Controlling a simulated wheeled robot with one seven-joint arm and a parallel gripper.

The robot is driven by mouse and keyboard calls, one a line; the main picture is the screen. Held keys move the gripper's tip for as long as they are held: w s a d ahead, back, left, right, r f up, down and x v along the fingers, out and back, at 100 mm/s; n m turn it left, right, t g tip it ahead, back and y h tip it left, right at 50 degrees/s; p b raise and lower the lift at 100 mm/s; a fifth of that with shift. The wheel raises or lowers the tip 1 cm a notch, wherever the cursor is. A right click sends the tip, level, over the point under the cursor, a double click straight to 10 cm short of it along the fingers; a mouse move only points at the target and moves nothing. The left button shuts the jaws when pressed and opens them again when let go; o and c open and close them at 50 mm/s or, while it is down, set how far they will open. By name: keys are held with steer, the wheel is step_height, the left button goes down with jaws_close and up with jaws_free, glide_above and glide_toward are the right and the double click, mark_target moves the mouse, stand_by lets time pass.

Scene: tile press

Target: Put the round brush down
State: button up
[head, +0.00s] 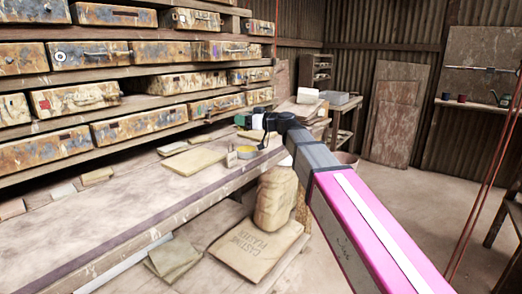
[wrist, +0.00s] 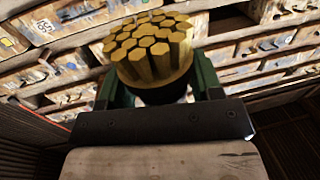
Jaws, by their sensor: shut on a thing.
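The round brush (wrist: 155,55) shows in the wrist view as a round bundle of thick yellow bristles in a dark collar. My gripper (wrist: 158,88) has its green fingers shut on both sides of that collar. In the head view my gripper (head: 252,120) is above the right end of the long wooden bench (head: 120,205), clear of its top. The brush cannot be made out clearly there.
A yellow-rimmed round item (head: 246,152) and a small wooden block (head: 231,159) stand on the bench below my gripper. A flat tan packet (head: 193,161) lies left of them. Shelves of worn cases (head: 150,130) rise behind. The bench's front left is bare.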

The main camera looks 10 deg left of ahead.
steer(key=w+d+f, duration=0.1)
steer(key=w+f, duration=0.1)
steer(key=w, duration=0.1)
steer(key=w+d+f, duration=0.2)
steer(key=w, duration=0.2)
steer(key=w+d+f, duration=0.1)
steer(key=w+f, duration=0.2)
steer(key=shift+w+d, duration=0.15)
steer(key=shift+w, duration=0.05)
steer(key=shift+f, duration=2.1)
steer(key=o, duration=1)
steer(key=shift+f, duration=0.15)
